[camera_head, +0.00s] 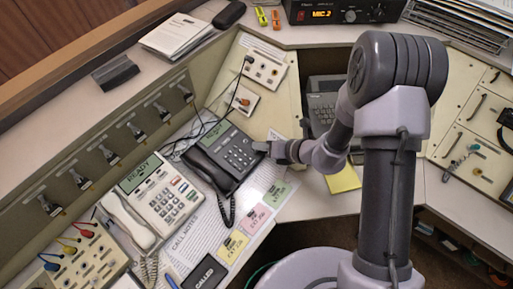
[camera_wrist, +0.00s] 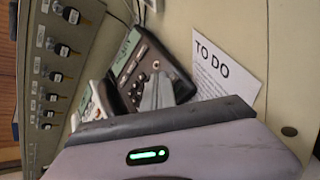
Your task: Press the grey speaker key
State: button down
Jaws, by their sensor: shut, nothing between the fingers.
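A dark desk phone (camera_head: 232,150) with a lit display and a keypad sits on the desk left of my gripper. A cream desk phone (camera_head: 160,195) with a lit display and several coloured keys stands in front of it to the left. My gripper (camera_head: 262,147) is shut and empty, at the right edge of the dark phone. In the wrist view the closed fingertips (camera_wrist: 157,78) appear over the dark phone (camera_wrist: 135,62) and hide part of its keys. I cannot tell whether they touch it. The grey speaker key is too small to make out.
A TO DO sheet (camera_wrist: 222,68) is beside the dark phone. Coloured notes (camera_head: 257,218) and a black CALLED box (camera_head: 205,273) lie in front. A grey keypad device (camera_head: 322,105) stands behind my arm.

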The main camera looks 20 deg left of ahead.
aim_at(263, 154)
jog(key=shift+f, duration=0.35)
dwell(0.3)
jog(key=shift+r+p, duration=0.35)
jog(key=shift+r, duration=0.4)
jog(key=shift+r, duration=0.15)
jog(key=r+p, duration=0.2)
jog(key=r, duration=0.1)
jog(key=r+p, duration=0.1)
jog(key=p, duration=0.1)
jog(key=shift+s+d+r, duration=0.2)
jog(key=shift+d+r, duration=0.15)
jog(key=shift+d, duration=0.05)
dwell(0.5)
